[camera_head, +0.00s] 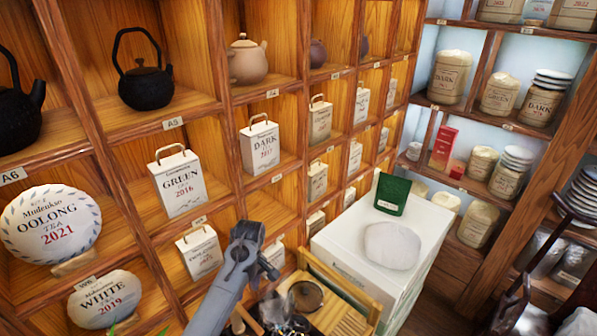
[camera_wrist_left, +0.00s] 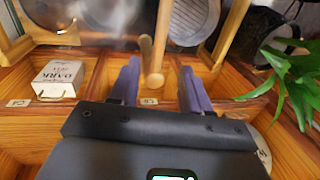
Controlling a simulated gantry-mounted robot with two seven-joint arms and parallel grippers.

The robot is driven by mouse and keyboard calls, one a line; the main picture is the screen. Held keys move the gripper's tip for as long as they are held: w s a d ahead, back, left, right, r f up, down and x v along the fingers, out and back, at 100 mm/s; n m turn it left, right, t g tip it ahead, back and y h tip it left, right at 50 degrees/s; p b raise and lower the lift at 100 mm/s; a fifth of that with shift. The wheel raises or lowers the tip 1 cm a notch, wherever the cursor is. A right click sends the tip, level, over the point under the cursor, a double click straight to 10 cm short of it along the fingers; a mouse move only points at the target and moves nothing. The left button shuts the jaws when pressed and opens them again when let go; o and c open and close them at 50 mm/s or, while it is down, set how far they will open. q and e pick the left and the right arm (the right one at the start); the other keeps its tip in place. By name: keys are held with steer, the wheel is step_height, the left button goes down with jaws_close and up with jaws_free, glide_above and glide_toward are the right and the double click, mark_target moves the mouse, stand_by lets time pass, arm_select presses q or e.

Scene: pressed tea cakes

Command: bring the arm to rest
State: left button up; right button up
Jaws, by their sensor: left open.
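My left arm rises from the bottom of the head view, with its left gripper (camera_head: 247,240) in front of the lower shelf cells. In the left wrist view the gripper's two fingers (camera_wrist_left: 159,88) are spread apart. A wooden stick (camera_wrist_left: 154,60) shows between them in that picture; I cannot tell its distance, and neither finger is seen to press on it. My right gripper is in neither view.
A wooden shelf wall holds teapots, boxed teas such as the GREEN box (camera_head: 181,183), and tea cakes such as the OOLONG cake (camera_head: 51,224). A white counter (camera_head: 336,237) bears a pale round cake (camera_head: 392,246) and a green packet (camera_head: 393,194). A wooden tea tray (camera_head: 340,318) is close right of the arm.

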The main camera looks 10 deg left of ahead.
arm_select(q)
steer(key=s+f+m+t+p, duration=0.1)
steer(key=s+f+m+p, duration=0.2)
steer(key=s, duration=0.6)
steer(key=s+f+m+t, duration=0.25)
steer(key=s+f, duration=0.25)
steer(key=s, duration=0.3)
steer(key=s+r+m+t+p, duration=0.1)
steer(key=s+r+m, duration=0.2)
steer(key=s, duration=0.7)
steer(key=s+r+m+t+h+p, duration=0.1)
steer(key=s+r+m, duration=0.3)
steer(key=s+r, duration=0.3)
steer(key=s, duration=0.2)
steer(key=shift+s+h+p, duration=0.3)
steer(key=shift+s+p, duration=0.05)
steer(key=shift+s, duration=0.05)
steer(key=shift+r, duration=0.1)
